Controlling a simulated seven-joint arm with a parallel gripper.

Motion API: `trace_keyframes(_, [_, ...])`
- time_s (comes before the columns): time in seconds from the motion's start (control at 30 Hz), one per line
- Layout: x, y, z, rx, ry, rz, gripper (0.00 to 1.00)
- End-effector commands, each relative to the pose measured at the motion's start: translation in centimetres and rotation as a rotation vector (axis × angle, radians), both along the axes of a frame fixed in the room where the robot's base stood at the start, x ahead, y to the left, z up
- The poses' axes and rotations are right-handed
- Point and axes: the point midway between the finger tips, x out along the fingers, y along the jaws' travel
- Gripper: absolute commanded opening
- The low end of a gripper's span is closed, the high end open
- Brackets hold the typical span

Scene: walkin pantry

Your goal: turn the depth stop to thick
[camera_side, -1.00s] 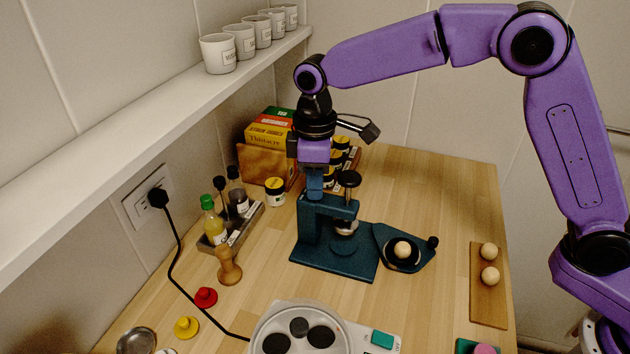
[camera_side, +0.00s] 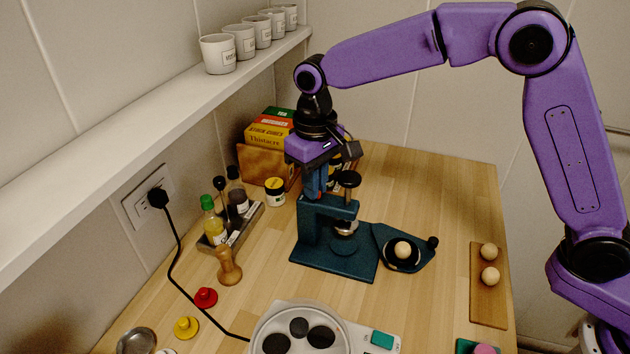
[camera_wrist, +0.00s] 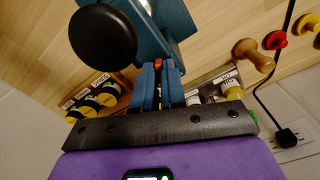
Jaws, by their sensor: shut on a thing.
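The dark teal press (camera_side: 325,225) stands on the wooden counter, and its column also shows in the wrist view (camera_wrist: 175,22). My gripper (camera_side: 316,190) points down over the top rear of the press. In the wrist view its two blue fingers (camera_wrist: 159,72) are shut on a small part with an orange-red tip (camera_wrist: 158,62), which looks like the depth stop. The fingers hide most of it, and I cannot read any thick or thin mark. The black round press knob (camera_side: 348,179) is beside the fingers and looms large in the wrist view (camera_wrist: 102,38).
A hinged plate with a pale ball (camera_side: 402,250) extends right of the press. A bottle rack (camera_side: 232,232), a yellow-lidded jar (camera_side: 275,192) and boxes (camera_side: 268,135) stand left and behind. The shelf (camera_side: 150,120) overhangs the left.

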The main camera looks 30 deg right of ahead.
Motion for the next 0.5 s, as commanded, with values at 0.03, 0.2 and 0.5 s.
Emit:
trace_keyframes(0.03, [0.04,0.06,0.11,0.002,-0.003,-0.01,0.0])
trace_keyframes(0.2, [0.04,0.06,0.13,0.002,-0.003,-0.03,0.0])
trace_keyframes(0.5, [0.06,0.06,0.14,0.004,-0.004,-0.034,0.0])
